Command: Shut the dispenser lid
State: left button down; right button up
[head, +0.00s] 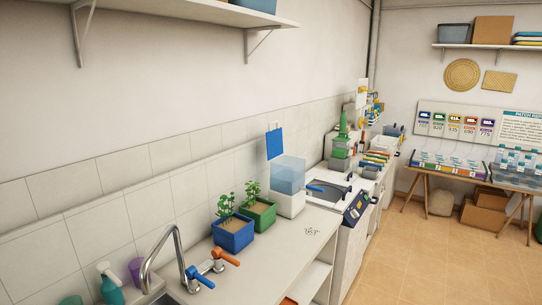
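The dispenser (288,203) stands on the counter against the tiled wall, near the middle of the head view. It has a white base and a see-through, bluish upper container (287,173). A flat blue lid (275,144) stands upright at the back of the container, so the top is open. A small white piece shows at the lid's upper edge. Neither of my grippers is in the head view.
Blue (233,235) and green (259,214) planters stand left of the dispenser. A curved tap (163,250) with orange and blue handles is nearer. A basin unit (338,187) lies to the right. Tiled floor (440,260) is clear at right.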

aim_at(273, 138)
jog(key=i+l+z, duration=0.1)
jog(key=i+l, duration=1.25)
